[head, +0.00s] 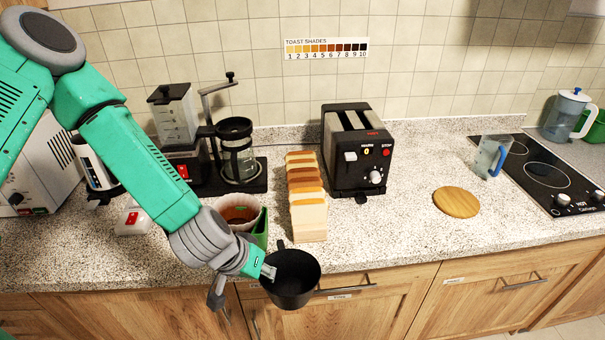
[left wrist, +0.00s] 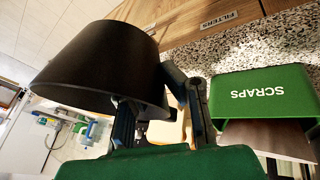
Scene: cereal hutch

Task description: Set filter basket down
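The black filter basket (head: 291,282) is a tapered cup with an open top. It is held in the air at the counter's front edge, in front of the drawer fronts, and looks roughly upright in the head view. My left gripper (head: 268,271) is shut on its left side. In the left wrist view, the basket (left wrist: 100,62) fills the upper left, and the gripper fingers (left wrist: 160,115) are at its handle side, where the exact contact is partly hidden. The coffee maker (head: 258,178) stands at the back of the counter. My right gripper is out of view.
The green scraps bin (left wrist: 262,92) is close beside the gripper, with a brown-filled paper filter (head: 238,214) at its top. A rack of bread slices (head: 308,222), a toaster (head: 350,150) and a round wooden board (head: 456,202) stand rightward. Bare counter (head: 385,225) lies between toaster and front edge.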

